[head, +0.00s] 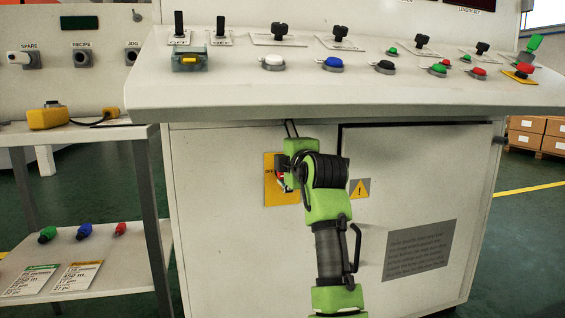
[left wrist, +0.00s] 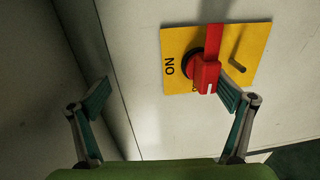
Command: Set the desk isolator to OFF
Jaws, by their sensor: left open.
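The desk isolator is a red rotary handle (left wrist: 206,74) on a yellow plate (left wrist: 181,45) in the left wrist view. The word ON is printed at the plate's left edge. Another marking below the handle is mostly hidden. A white mark shows on the handle's lower end. In the head view the yellow plate (head: 270,190) is on the desk's front panel, partly covered by my left arm. My left gripper (left wrist: 164,90) is open, its right fingertip close to the handle's lower end; I cannot tell if they touch. The left fingertip is well clear. My right gripper is not in view.
A dark peg (left wrist: 237,64) sticks out at the plate's right. The sloping desk top (head: 340,92) with knobs and buttons overhangs the panel. A warning sign (head: 360,188) is right of my arm. A shelf unit (head: 150,235) stands at left.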

